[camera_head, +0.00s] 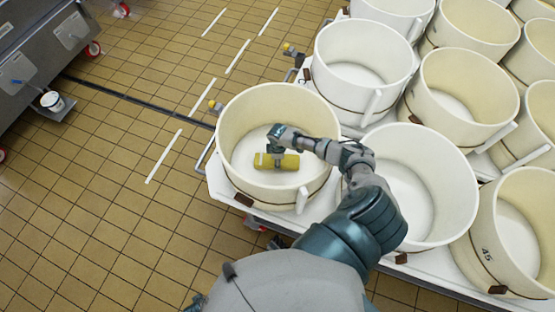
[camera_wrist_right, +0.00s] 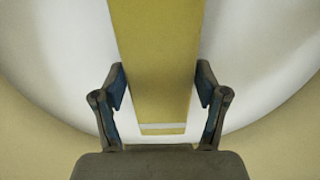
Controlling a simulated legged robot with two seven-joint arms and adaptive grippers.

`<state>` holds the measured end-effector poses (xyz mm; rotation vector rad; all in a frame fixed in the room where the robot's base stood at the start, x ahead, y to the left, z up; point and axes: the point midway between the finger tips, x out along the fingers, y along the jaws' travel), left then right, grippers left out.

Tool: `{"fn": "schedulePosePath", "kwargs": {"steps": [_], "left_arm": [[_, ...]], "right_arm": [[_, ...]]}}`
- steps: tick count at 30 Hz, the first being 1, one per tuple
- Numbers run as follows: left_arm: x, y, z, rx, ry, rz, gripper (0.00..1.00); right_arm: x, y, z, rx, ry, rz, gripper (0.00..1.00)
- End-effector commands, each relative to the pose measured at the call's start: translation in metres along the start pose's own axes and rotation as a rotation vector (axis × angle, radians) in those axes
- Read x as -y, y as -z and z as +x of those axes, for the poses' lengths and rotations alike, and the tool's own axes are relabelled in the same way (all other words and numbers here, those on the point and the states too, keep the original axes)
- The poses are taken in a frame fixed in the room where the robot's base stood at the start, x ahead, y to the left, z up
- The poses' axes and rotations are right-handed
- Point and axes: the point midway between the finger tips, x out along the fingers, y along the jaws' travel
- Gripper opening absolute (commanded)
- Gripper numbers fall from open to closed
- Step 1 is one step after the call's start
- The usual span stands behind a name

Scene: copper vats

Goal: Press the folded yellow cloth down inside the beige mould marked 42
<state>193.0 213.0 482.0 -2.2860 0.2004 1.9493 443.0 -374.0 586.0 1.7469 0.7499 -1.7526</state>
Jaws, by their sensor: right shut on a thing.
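The folded yellow cloth (camera_head: 290,161) is a short block with a pale stripe near its left end. It is inside a round beige mould (camera_head: 240,112) at the front left of the group, low and close to the pale floor of the mould. I cannot read a 42 on this mould. My right gripper (camera_head: 276,152) reaches down into the mould and is shut on the cloth. In the right wrist view the cloth (camera_wrist_right: 155,60) runs between the two fingers of the right gripper (camera_wrist_right: 161,88). Whether the cloth touches the mould floor is unclear. My left gripper is not in view.
Several similar moulds stand close by on the right, one (camera_head: 405,190) beside this mould and one marked 45 (camera_head: 485,240) at lower right. They stand on a white table (camera_head: 222,183). Tiled floor (camera_head: 110,215) lies open on the left. A grey machine (camera_head: 40,45) stands at upper left.

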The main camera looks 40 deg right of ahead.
Motion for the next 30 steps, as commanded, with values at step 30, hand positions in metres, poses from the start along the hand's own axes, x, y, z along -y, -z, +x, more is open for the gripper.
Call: {"fn": "schedulePosePath", "kwargs": {"steps": [30], "left_arm": [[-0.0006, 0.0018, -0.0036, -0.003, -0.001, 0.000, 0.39]], "right_arm": [[0.0001, -0.0001, 0.0050, 0.001, 0.000, 0.001, 0.28]]}}
